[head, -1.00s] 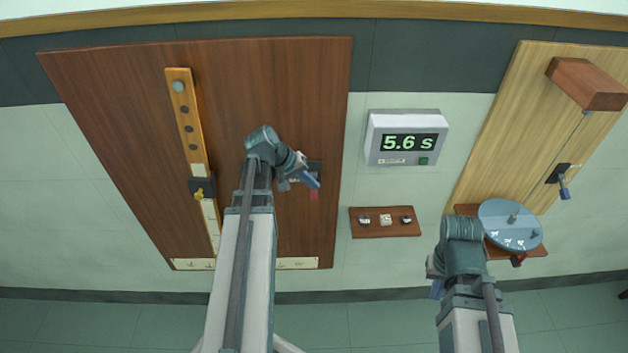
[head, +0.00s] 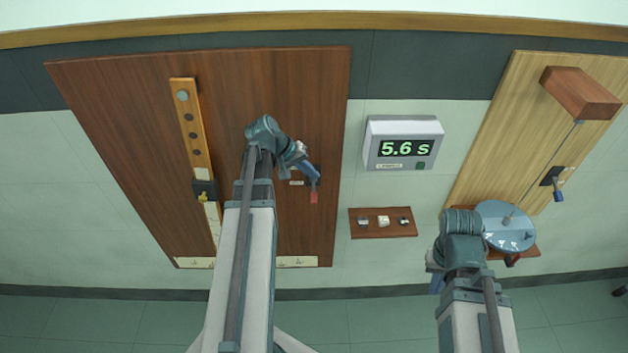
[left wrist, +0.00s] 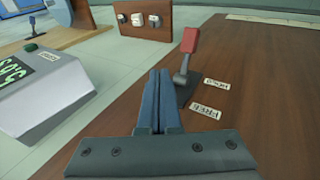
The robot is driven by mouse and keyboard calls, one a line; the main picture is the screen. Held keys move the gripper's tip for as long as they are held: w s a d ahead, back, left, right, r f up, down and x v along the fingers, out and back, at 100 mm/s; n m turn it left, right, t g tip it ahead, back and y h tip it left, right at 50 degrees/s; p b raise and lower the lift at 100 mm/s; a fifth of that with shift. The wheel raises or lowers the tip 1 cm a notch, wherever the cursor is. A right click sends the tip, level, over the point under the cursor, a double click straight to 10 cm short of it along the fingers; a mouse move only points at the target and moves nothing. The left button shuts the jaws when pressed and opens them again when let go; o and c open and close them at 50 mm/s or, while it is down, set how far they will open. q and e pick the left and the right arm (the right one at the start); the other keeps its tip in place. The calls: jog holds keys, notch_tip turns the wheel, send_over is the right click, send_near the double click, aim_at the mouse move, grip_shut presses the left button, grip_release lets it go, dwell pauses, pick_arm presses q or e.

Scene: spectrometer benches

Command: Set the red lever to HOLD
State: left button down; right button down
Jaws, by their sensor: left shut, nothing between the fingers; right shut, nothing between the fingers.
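The red lever (head: 314,197) is on the dark wooden panel, its red handle pointing down in the head view. In the left wrist view the red handle (left wrist: 190,40) stands on a grey stem leaning away from me, with a HOLD label (left wrist: 216,84) and a nearer FREE label (left wrist: 207,110) to its right. The handle lies on the HOLD label's side. My left gripper (head: 312,176) is shut and empty just above the handle; in the left wrist view its fingertips are left of the stem, and contact is unclear. My right gripper (head: 436,284) is shut, partly hidden by its wrist.
A timer box (head: 402,143) reading 5.6 s is right of the dark panel (head: 120,130). Below it is a small switch board (head: 383,231). A round disc (head: 507,226) is beside my right wrist.

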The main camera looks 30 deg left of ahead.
pick_arm(q)
jog(key=shift+w+r, duration=0.1)
jog(key=shift+r, duration=0.05)
jog(key=r+p, duration=0.1)
jog(key=w+r+p, duration=0.1)
jog(key=r+p, duration=0.1)
jog(key=a+r+p, duration=0.1)
jog(key=shift+w+r+p, duration=0.3)
jog(key=shift+p, duration=0.05)
jog(key=shift+f, duration=0.1)
dwell(0.5)
jog(key=s+d+f+m+g+y+b, duration=0.1)
jog(key=s+d+f+m+g+b, duration=0.15)
jog(key=d+f+b, duration=0.5)
jog(key=s+d+f+m+g+b, duration=0.2)
jog(key=s+d+f+m, duration=0.15)
jog(key=d, duration=0.75)
jog(key=s+d+f+m+y+b, duration=0.4)
jog(key=s+d+f+b, duration=0.3)
jog(key=d, duration=0.5)
jog(key=s+f+g, duration=0.1)
jog(key=s+f, duration=0.1)
jog(key=s, duration=0.1)
jog(key=shift+d+f+m+y, duration=0.15)
jog(key=shift+d+m+y, duration=0.15)
jog(key=shift+m, duration=0.1)
jog(key=shift+a, duration=0.2)
